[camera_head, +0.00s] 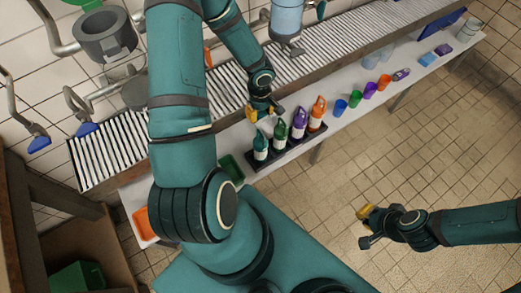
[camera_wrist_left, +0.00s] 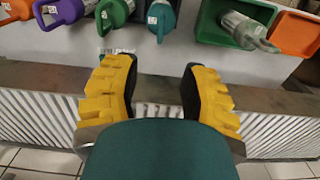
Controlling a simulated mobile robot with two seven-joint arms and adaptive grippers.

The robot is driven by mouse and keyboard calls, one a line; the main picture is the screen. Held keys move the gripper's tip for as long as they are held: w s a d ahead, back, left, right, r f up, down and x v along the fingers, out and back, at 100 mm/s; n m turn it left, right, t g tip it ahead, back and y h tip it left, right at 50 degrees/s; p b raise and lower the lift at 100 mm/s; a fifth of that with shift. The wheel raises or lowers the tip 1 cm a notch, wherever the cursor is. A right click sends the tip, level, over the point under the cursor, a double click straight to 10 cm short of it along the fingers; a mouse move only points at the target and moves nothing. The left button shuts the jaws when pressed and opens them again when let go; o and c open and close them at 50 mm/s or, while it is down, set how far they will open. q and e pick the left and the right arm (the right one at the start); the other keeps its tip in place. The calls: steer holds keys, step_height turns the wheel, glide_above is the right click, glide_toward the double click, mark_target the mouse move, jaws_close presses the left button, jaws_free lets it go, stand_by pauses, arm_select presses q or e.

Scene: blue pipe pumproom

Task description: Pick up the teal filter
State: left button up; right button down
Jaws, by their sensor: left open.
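The teal filter (camera_head: 261,147), a bottle-like item with a loop handle on top, stands upright at the left end of a dark rack on the white shelf. My left gripper (camera_head: 264,112) is open and empty, above the conveyor edge behind the rack. In the left wrist view its yellow fingers (camera_wrist_left: 158,85) are spread, and the teal handle lies beyond them, apart. My right gripper (camera_head: 367,226) is over the floor, away from the shelf; its jaw state is unclear.
Green (camera_head: 279,136), purple (camera_head: 299,124) and orange (camera_head: 317,113) bottles stand right of the teal one. A green tray (camera_head: 231,168) and an orange tray (camera_head: 143,222) lie left. Several coloured cups stand farther right. The roller conveyor (camera_head: 330,45) runs behind the shelf.

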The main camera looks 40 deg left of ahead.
arm_select(q)
steer(key=b, duration=0.2)
glide_above(260, 133)
steer(key=f, duration=0.7)
steer(key=shift+w+a+f, duration=0.15)
steer(key=shift+a+f, duration=0.1)
steer(key=shift+f, duration=0.1)
steer(key=shift+d+f+b, duration=0.15)
steer(key=shift+f+b, duration=0.05)
steer(key=shift+f, duration=1.35)
steer(key=shift+d+f+b, duration=0.1)
steer(key=shift+f+b, duration=0.05)
steer(key=shift+f, duration=1.35)
jaws_close()
